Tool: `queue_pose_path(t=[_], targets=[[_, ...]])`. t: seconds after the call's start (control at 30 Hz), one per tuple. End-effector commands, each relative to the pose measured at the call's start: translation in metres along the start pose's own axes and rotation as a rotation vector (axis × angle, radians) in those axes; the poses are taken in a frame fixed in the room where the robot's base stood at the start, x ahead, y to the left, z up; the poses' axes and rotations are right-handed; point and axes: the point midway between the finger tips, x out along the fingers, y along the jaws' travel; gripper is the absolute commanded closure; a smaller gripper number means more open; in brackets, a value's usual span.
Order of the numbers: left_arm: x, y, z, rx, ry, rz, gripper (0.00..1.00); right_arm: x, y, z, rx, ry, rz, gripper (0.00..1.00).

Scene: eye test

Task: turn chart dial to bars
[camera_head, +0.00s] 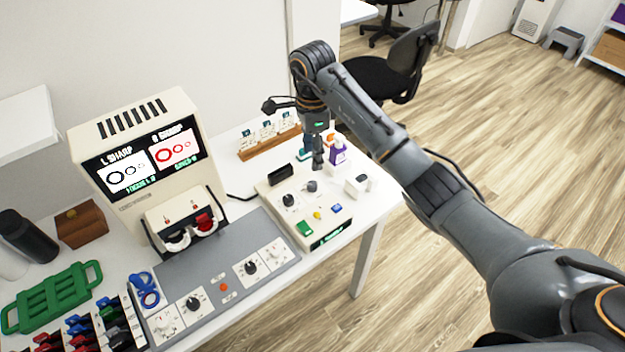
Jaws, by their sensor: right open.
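My right gripper (318,160) reaches in from the right and points down over the cream control box (275,213). It is open, and no object shows between its fingers. Just below the fingertips is a dark grey dial (312,186) on the box top; I cannot tell whether they touch. A black dial (288,200) sits to its left on the same box. Their labels are too small to read, so I cannot tell which is the chart dial. The eye test machine's screen (147,158) shows black rings on the left and red rings on the right. My left gripper is not in view.
A grey panel (215,262) with several dials lies in front of the machine. Small bottles (338,152) and a white block (357,185) stand close to the gripper. A wooden card rack (262,148) is behind. A green rack (50,297) and coloured parts are at left.

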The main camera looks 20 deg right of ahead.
Motion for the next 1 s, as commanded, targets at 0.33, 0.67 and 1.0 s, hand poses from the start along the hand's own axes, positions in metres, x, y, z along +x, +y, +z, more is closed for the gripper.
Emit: queue_pose_path(t=[0.33, 0.67, 1.0], targets=[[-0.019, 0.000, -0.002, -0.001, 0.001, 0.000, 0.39, 0.071, 0.002, 0.001, 0.001, -0.002, 0.005, 0.52], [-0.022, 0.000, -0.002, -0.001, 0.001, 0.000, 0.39, 0.101, 0.000, 0.001, 0.000, -0.002, -0.001, 0.52], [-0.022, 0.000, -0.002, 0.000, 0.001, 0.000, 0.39, 0.102, 0.000, 0.001, 0.000, -0.002, -0.001, 0.68]])
